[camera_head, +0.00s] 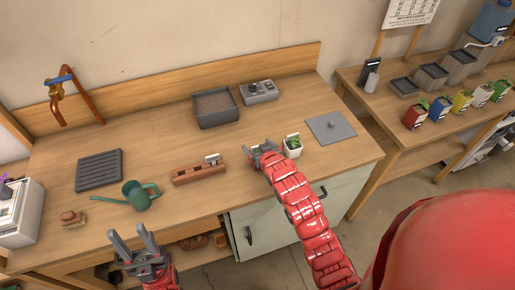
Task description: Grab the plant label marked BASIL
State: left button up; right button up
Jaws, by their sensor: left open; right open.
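A wooden label rack (199,174) on the bench holds a small white plant label (213,158) upright near its right end. A white pot (292,151) with a green plant stands to the right, with a white tag at its back. The lettering is too small to read, so I cannot tell which label is marked BASIL. My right gripper (262,150) is open, low over the bench between rack and pot; whether it touches anything is unclear. My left gripper (131,238) is open and empty, fingers up, at the bench's front edge.
A green watering can (138,196), a grey ribbed tray (99,171) and a brush (72,218) lie to the left. A soil tray (215,122), a grey control box (258,91) and a grey slab (331,128) stand farther back and right. Bench behind the rack is clear.

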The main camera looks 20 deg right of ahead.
jog(key=shift+w+f, duration=0.1)
jog(key=c, duration=1.4)
